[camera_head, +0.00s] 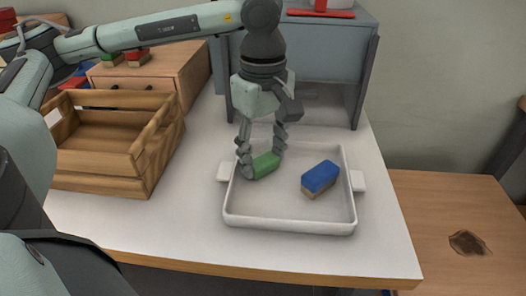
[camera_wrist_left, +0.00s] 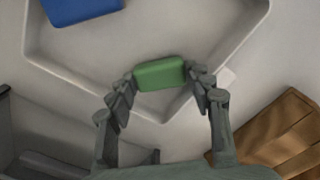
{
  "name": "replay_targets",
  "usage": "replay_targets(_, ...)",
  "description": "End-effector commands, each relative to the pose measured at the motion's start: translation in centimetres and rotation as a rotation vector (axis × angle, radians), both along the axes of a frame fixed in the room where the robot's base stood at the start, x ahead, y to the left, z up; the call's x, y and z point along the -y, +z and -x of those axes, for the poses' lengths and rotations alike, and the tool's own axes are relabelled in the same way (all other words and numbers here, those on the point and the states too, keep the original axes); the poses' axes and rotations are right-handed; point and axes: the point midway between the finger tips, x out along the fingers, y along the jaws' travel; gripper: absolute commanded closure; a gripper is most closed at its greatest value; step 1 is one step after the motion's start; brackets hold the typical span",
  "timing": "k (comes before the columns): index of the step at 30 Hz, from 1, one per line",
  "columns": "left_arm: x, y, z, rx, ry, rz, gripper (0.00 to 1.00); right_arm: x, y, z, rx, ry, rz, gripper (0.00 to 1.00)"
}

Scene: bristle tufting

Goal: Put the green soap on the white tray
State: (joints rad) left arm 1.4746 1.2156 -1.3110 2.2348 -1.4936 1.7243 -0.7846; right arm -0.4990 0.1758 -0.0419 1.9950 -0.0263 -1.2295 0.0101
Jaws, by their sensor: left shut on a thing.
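The green soap (camera_head: 265,165) is a small rounded block between the fingers of my left gripper (camera_head: 260,160). The gripper points down and is shut on the soap, over the left inner part of the white tray (camera_head: 290,222). In the left wrist view the soap (camera_wrist_left: 160,74) is held between both fingertips (camera_wrist_left: 162,82), with the tray floor (camera_wrist_left: 205,40) beyond it. I cannot tell whether the soap touches the tray floor. My right gripper is not in view.
A blue and tan sponge (camera_head: 320,177) lies in the right part of the tray. A wooden crate (camera_head: 150,150) stands left on the white table (camera_head: 180,230). A grey open-fronted box (camera_head: 350,60) and a wooden drawer unit (camera_head: 180,65) stand behind.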

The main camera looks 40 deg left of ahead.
Motion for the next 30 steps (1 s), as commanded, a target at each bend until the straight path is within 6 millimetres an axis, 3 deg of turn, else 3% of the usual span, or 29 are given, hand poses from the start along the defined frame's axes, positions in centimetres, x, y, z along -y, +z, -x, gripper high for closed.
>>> replay_targets(12, 0.0, -0.3, 0.0, 0.0, 0.0, 0.0, 0.78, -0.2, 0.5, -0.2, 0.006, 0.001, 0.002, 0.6)
replay_targets(13, 0.0, -0.3, 0.0, 0.0, 0.0, 0.0, 0.48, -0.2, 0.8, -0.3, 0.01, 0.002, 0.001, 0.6)
replay_targets(15, 0.0, -0.2, 0.0, 0.0, 0.0, 0.0, 0.41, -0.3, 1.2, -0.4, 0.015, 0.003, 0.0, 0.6)
replay_targets(26, 0.0, 0.1, 0.0, 0.0, 0.0, -0.001, 0.41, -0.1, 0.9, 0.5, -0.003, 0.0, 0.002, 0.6)
replay_targets(30, 0.0, 1.5, -0.1, 0.006, 0.0, 0.0, 0.41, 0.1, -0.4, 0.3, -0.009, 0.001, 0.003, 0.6)
